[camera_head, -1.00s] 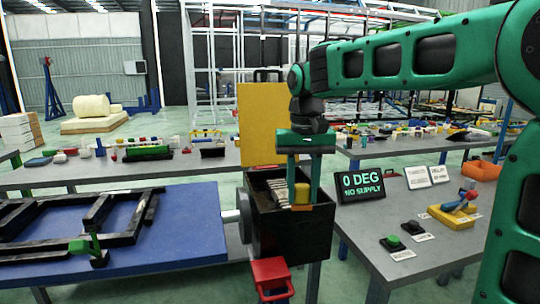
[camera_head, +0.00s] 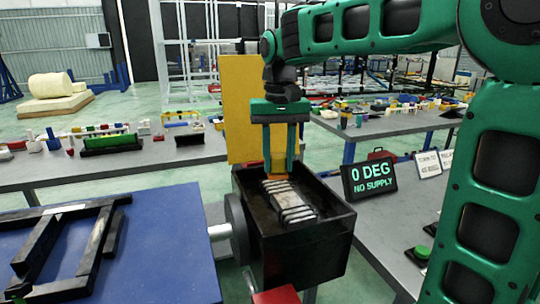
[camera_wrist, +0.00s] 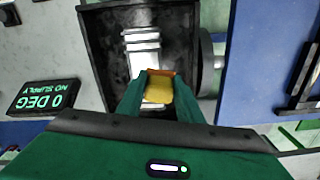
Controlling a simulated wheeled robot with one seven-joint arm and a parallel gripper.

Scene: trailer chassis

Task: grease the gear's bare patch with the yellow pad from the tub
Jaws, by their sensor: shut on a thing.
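My gripper (camera_head: 278,168) is shut on the yellow pad (camera_head: 278,177), which has an orange part and also shows between the fingers in the wrist view (camera_wrist: 158,90). It is over the open black housing (camera_head: 312,237), toward its back edge in the head view. The gear (camera_head: 291,203), with pale metal teeth, lies inside the housing; its teeth also show in the wrist view (camera_wrist: 143,50). The pad appears close to the gear teeth, but I cannot tell whether it touches. I cannot make out the bare patch, and I cannot identify the tub.
An upright yellow panel (camera_head: 240,110) stands behind the housing. A display (camera_head: 368,178) reads "0 DEG NO SUPPLY" at its right. A blue table (camera_head: 165,255) with a black frame is at left. A red object (camera_head: 276,296) is in front of the housing.

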